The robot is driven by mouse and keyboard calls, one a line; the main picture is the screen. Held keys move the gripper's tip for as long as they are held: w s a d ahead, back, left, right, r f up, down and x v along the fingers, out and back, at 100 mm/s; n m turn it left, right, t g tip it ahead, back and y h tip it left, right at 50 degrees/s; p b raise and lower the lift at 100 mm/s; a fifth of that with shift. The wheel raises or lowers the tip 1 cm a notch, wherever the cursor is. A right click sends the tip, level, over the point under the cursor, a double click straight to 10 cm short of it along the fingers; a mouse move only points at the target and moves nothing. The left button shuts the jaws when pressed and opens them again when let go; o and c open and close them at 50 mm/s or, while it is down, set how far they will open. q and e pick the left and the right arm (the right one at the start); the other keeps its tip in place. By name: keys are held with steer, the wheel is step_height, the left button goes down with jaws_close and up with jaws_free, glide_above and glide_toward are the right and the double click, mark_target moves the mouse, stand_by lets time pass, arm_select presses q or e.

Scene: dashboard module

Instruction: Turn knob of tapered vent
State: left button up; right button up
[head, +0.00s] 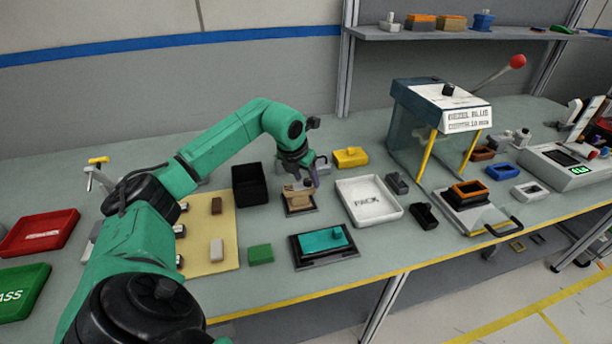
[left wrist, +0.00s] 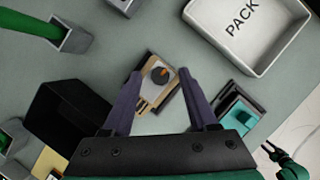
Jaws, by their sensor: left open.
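A tan vent block (head: 298,205) sits on a dark base in the middle of the bench. In the left wrist view the vent (left wrist: 148,97) shows from above with a round grey knob (left wrist: 159,76) bearing an orange mark. My left gripper (head: 299,172) is over the vent, pointing down. In the left wrist view its two fingers (left wrist: 160,75) are open and empty, one on each side of the knob in the picture; I cannot tell the height gap. My right gripper (left wrist: 270,152) appears small at the lower right of that view; its jaw state is unclear.
A black bin (head: 250,184) stands left of the vent, and a white PACK tray (head: 369,217) lies to its right. A teal-topped module (head: 322,245) is in front. A yellow block (head: 350,157) is behind. A green block (head: 260,254) lies front left.

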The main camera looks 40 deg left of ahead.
arm_select(q)
jaws_close()
